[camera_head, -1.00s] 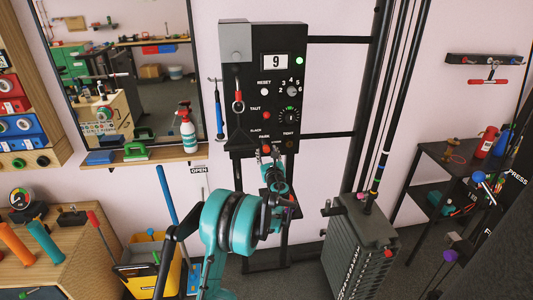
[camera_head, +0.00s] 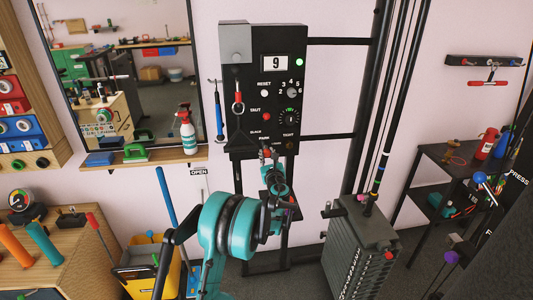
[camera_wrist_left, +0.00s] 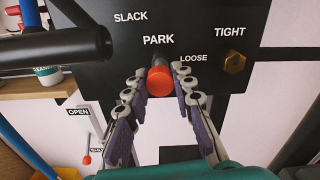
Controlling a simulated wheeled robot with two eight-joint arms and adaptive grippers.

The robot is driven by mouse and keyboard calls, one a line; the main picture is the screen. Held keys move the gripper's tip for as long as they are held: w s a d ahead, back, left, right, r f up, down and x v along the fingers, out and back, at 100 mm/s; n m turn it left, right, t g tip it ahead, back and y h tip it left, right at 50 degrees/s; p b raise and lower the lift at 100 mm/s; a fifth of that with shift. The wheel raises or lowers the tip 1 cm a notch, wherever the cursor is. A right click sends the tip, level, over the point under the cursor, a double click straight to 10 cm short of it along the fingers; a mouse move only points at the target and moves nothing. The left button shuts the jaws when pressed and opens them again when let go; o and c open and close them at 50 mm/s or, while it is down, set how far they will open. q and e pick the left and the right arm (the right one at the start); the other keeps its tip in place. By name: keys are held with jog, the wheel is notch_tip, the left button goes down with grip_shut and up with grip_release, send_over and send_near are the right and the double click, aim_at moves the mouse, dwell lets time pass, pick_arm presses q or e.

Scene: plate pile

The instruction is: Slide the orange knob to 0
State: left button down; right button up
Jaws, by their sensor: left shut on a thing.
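The orange-red knob (camera_wrist_left: 159,82) sticks out at the lower edge of the black panel (camera_wrist_left: 200,20), just below the word PARK in the left wrist view. My left gripper (camera_wrist_left: 158,95) has its fingers on both sides of this knob and is shut on it. In the head view, my left gripper (camera_head: 268,153) is at the bottom of the same panel, which also shows there (camera_head: 283,73). The knob's stem is mostly hidden behind the knob. The display (camera_head: 277,62) reads 9. My right gripper is not in view.
A brass-coloured knob (camera_wrist_left: 234,62) sits below TIGHT, to the right of my fingers. A dark bar (camera_wrist_left: 60,45) crosses at the upper left of the wrist view. A weight stack (camera_head: 357,245) stands right of my arm; a yellow bucket (camera_head: 140,265) stands left.

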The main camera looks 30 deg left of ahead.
pick_arm(q)
jog(key=shift+s+d, duration=0.2)
jog(key=shift+s, duration=0.05)
jog(key=c, duration=1.3)
grip_release()
jog(key=shift+o, duration=0.2)
jog(key=v, duration=1.2)
